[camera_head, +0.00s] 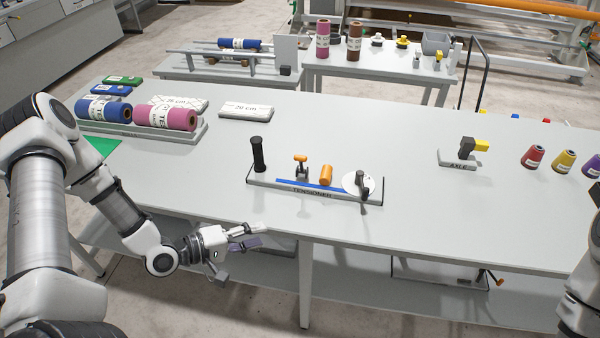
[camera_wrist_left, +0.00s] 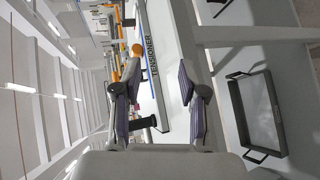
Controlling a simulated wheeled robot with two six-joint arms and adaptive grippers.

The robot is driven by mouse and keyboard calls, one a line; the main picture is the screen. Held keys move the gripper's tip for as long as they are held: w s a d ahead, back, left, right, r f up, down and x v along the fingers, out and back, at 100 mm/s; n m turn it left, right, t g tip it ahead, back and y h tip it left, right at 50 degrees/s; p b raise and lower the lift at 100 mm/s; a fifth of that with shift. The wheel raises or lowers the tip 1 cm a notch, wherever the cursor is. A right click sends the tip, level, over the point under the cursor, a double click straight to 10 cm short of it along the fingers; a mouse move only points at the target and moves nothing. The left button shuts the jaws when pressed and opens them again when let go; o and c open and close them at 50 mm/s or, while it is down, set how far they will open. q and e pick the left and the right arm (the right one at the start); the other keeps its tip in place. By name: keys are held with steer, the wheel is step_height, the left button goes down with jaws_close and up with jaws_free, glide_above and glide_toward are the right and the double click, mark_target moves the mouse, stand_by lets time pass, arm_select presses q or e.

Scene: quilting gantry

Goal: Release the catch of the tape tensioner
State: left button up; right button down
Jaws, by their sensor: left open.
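The tape tensioner (camera_head: 330,194) is a grey base on the table with a black post, a blue strip, an orange cylinder (camera_head: 326,175) and a white disc (camera_head: 352,181) with a dark crank. A small upright lever with an orange top (camera_head: 300,158) stands behind the strip; it looks like the catch, but its state is too small to tell. My left gripper (camera_head: 258,235) is open and empty, in front of the table's edge and apart from the tensioner. In the left wrist view, the tensioner (camera_wrist_left: 152,72) shows beyond the open fingers (camera_wrist_left: 158,75). My right gripper is out of view.
Blue and pink rolls (camera_head: 165,117) lie in a tray at the left of the table (camera_head: 400,220). An axle stand (camera_head: 458,158) and thread spools (camera_head: 533,156) stand at the right. Clear tabletop surrounds the tensioner. A dark-rimmed tray (camera_wrist_left: 272,110) is at the right in the wrist view.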

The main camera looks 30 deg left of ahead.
arm_select(q)
steer(key=s+d+f+m+g+y+b, duration=0.25)
steer(key=s+d+f+m+g, duration=0.25)
steer(key=s+d+f+g, duration=0.55)
steer(key=s+a+f+m+g+y, duration=0.1)
steer(key=s+a+f+m+y, duration=0.3)
steer(key=s+a+m+y, duration=0.1)
steer(key=s+y, duration=0.1)
steer(key=s, duration=0.1)
steer(key=shift+s+a+f+m, duration=0.3)
steer(key=shift+f+m, duration=0.1)
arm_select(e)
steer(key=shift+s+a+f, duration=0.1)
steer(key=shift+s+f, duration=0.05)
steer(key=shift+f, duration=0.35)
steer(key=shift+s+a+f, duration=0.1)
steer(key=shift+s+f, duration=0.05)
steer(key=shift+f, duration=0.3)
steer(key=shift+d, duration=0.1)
